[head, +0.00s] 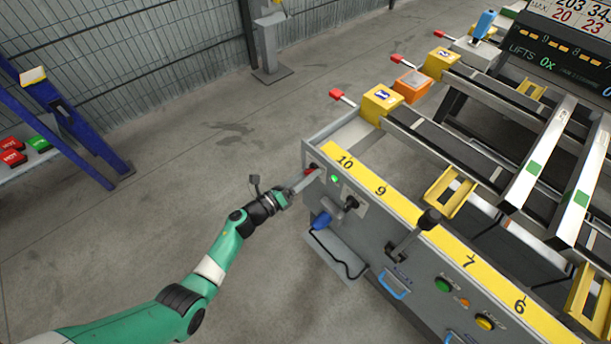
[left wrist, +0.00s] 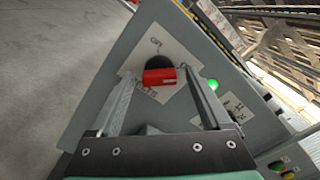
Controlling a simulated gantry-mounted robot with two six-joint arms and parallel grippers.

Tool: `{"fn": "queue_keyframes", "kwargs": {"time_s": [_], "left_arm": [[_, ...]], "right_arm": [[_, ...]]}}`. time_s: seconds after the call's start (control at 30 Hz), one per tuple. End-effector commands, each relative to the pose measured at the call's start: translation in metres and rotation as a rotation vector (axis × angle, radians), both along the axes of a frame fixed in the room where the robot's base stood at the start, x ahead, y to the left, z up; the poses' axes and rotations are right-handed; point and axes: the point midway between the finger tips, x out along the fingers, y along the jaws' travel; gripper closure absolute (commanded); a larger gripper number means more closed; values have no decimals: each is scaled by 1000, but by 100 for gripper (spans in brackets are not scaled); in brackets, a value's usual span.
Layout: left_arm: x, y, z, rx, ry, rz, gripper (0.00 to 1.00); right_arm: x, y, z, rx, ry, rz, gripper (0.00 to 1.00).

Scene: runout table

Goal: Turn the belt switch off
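The belt switch (left wrist: 158,77) has a red handle on a round black base, set on a pale plate on the grey panel. The handle lies roughly level across the left wrist view. In the head view the red of the switch (head: 309,171) shows just past my left fingertips. My left gripper (head: 305,180) is at the panel's left end. In the left wrist view its fingers (left wrist: 158,88) are apart, one on each side of the red handle; contact is not clear. A green lamp (left wrist: 213,85) beside the switch is lit. My right gripper is out of view.
A grey tray (head: 338,258) juts out below.

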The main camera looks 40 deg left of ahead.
Motion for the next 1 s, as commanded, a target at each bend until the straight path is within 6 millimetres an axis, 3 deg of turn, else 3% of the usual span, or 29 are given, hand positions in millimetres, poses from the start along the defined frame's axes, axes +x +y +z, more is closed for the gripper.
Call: {"fn": "queue_keyframes", "kwargs": {"time_s": [0.07,0.43,0.77,1.0], "left_arm": [[0,0,0,0,0,0,34],[0,0,0,0,-1,1,100],[0,0,1,-36,1,0,100],[0,1,2,-159,7,0,100]], "right_arm": [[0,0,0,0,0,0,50],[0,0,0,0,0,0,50],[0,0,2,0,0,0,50],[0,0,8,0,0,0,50]]}}
